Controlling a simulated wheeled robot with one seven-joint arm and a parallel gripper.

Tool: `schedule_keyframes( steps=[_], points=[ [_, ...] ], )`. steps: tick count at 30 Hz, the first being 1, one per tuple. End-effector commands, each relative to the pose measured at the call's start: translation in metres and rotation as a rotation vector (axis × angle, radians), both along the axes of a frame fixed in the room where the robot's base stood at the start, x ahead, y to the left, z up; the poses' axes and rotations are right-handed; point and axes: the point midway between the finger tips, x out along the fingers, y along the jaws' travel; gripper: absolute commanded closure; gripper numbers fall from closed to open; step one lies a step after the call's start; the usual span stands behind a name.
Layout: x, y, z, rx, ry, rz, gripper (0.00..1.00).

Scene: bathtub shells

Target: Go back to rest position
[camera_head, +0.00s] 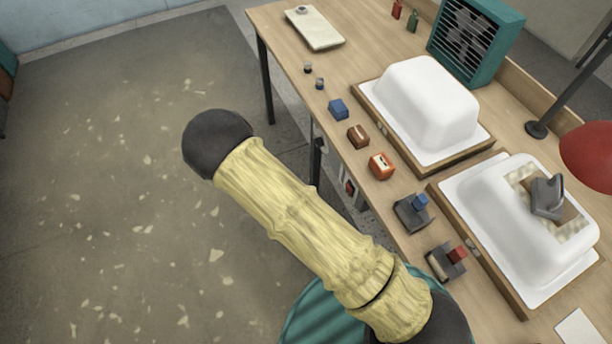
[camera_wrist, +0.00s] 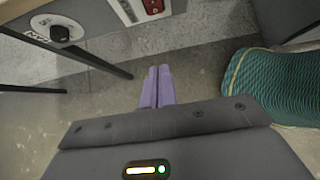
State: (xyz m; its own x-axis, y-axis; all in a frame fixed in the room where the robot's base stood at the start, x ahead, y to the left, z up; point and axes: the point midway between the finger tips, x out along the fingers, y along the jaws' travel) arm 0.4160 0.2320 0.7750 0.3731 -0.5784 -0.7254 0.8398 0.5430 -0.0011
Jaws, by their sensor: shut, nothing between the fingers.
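My gripper (camera_wrist: 156,87) shows in the wrist view as two purple fingers pressed together with nothing between them. It is over the floor, with the underside of the workbench and its control panel beyond it. In the head view, my arm, in a yellowish sleeve, reaches up and left over the floor beside the wooden workbench (camera_head: 285,45). My gripper is not visible in the head view.
Two white bathtub shells (camera_head: 425,100) (camera_head: 500,220) lie upside down on wooden boards; a grey tool (camera_head: 548,197) rests on the nearer one. Small blocks line the bench's left edge. A teal fan (camera_head: 478,40) and red lamp (camera_head: 590,157) stand on the right. Floor at left is clear.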

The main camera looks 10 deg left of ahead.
Motion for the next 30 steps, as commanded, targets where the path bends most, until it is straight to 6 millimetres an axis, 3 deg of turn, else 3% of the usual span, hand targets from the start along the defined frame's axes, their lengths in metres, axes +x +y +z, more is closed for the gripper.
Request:
schedule_keyframes(
  steps=[7, 11, 19, 30],
  points=[
    [0.000, -0.001, 0.001, 0.002, -0.001, -0.004, 1.00],
    [0.003, -0.008, 0.011, 0.036, -0.005, -0.063, 1.00],
    [0.008, -0.058, 0.075, 0.252, -0.047, -0.468, 1.00],
    [-0.006, -0.135, 0.171, 0.587, -0.184, -1.095, 1.00]
  ],
)
